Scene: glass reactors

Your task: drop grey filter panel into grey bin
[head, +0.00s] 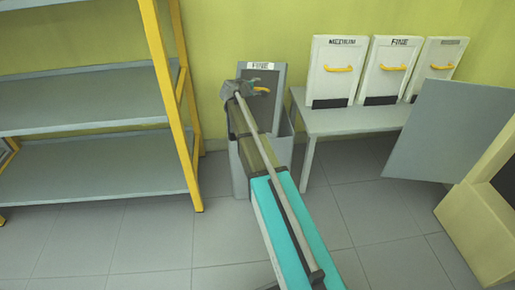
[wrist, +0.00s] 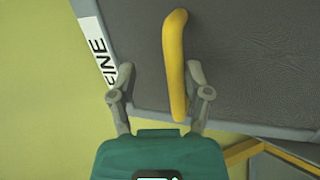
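The grey filter panel (head: 270,104), with a white "FINE" label and a yellow handle (head: 262,90), stands upright in the head view. Its lower part is at the grey bin (head: 239,172), apparently inside it, though my arm hides much of this. My gripper (head: 247,89) is at the handle. In the wrist view my gripper (wrist: 159,68) has its fingers apart, with the yellow handle (wrist: 174,70) between them, close to the right finger. A gap shows between the left finger and the handle. The panel face (wrist: 250,65) fills the wrist view's upper right.
A low grey table (head: 345,122) right of the bin holds several white panels (head: 335,72) with yellow handles. A yellow-framed shelf (head: 85,117) stands at left. An open grey door (head: 445,132) juts from a cream cabinet (head: 475,225) at right. Front floor is clear.

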